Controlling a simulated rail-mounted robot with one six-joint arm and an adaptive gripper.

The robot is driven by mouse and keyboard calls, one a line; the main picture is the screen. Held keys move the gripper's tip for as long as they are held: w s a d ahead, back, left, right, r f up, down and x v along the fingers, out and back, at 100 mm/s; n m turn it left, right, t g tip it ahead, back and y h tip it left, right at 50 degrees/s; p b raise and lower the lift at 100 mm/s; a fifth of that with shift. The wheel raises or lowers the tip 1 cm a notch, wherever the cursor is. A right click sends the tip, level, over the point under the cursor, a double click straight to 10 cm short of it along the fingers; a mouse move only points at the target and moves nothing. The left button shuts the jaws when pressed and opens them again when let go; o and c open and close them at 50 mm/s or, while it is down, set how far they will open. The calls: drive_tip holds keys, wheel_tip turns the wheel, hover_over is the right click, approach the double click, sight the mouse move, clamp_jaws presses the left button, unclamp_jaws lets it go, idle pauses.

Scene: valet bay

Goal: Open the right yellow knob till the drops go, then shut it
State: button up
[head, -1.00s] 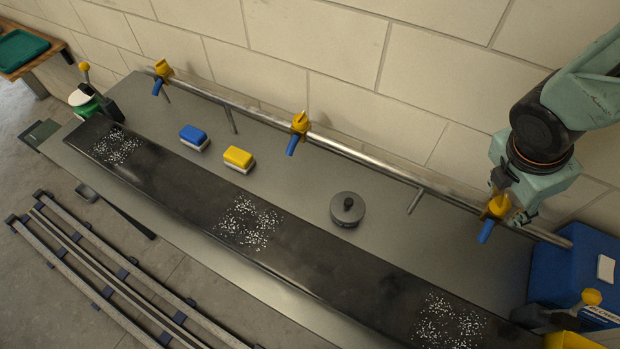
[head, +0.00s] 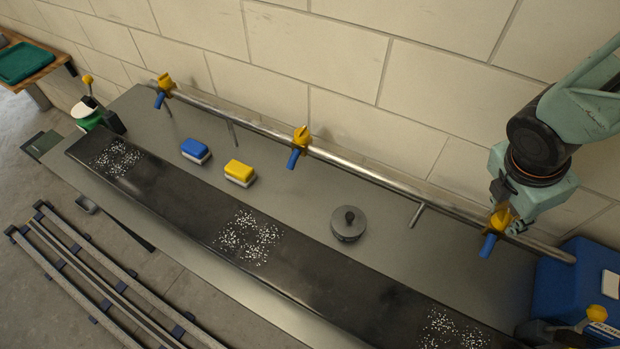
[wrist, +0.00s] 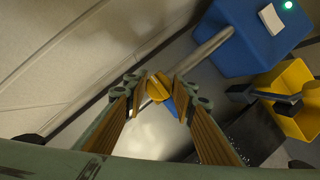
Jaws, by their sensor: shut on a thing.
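The right yellow knob (head: 498,220) sits on the wall pipe above a blue nozzle (head: 488,245). My gripper (head: 508,212) is at this knob from above and partly hides it. In the wrist view the knob (wrist: 157,89) is between the two fingers of my gripper (wrist: 160,84), which are shut on it. How far the knob is turned is hard to tell. A patch of white drops (head: 440,328) lies on the dark panel (head: 350,290) below the right nozzle, partly cut off by the picture edge. No stream of water can be made out.
A middle yellow knob (head: 301,135) and a left one (head: 165,82) are on the same pipe (head: 370,175), with drop patches below them. A round dark weight (head: 348,226), a yellow sponge (head: 239,172) and a blue sponge (head: 195,150) lie behind the panel. A blue box (head: 575,280) stands close at right.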

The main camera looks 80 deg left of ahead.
drive_tip(key=shift+s+r+m+h+p, duration=0.2)
drive_tip(key=shift+s+m+h+p, duration=0.2)
drive_tip(key=shift+m, duration=0.5)
idle(0.3)
drive_tip(key=shift+c, duration=0.2)
idle(0.8)
drive_tip(key=o, duration=0.8)
drive_tip(key=shift+r, duration=0.1)
drive_tip(key=shift+o, duration=0.2)
drive_tip(key=shift+a, duration=0.15)
